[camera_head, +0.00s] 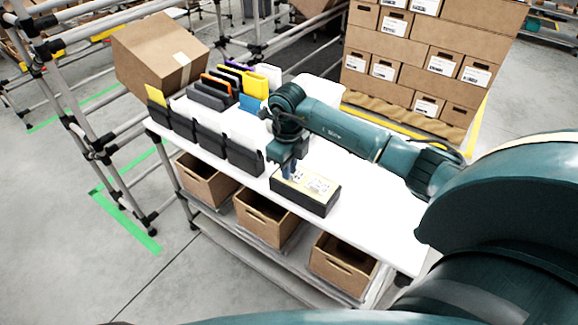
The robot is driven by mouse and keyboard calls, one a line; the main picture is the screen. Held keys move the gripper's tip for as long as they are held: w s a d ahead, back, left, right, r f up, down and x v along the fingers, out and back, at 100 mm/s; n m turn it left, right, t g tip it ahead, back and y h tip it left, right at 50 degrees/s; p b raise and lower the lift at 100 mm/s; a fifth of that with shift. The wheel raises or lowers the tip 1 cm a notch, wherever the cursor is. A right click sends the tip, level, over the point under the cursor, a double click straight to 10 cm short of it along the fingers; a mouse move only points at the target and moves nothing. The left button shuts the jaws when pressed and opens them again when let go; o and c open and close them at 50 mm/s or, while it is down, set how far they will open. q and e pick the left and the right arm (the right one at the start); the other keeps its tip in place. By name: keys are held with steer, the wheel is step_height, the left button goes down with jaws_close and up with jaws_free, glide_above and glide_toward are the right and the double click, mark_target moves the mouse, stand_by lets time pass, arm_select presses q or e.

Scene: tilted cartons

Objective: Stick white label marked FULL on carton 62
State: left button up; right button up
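My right gripper (288,172) points down at a low black box (316,203) near the table's front edge. The box has a pale yellow top with small white pieces on it, perhaps labels; no print is readable. The fingertips are at the left part of that top; I cannot tell whether they are shut or hold anything. A brown carton (150,52) sits tilted on the rack at the upper left, with a pale patch on its edge. No number is readable, so I cannot tell which carton is 62. My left gripper is not in view.
A white table (372,207) holds a row of black bins (243,157) and upright coloured folders (256,84). Open brown boxes (262,220) stand on the shelf below. Stacked cartons with white labels (441,66) stand behind. A pipe rack (88,128) borders the left.

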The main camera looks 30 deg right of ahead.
steer(key=shift+o, duration=1.4)
steer(key=shift+r, duration=0.1)
step_height(320, 180, up, 19)
steer(key=p, duration=0.4)
steer(key=shift+a+p, duration=0.2)
steer(key=shift+p, duration=0.2)
steer(key=shift+s, duration=0.1)
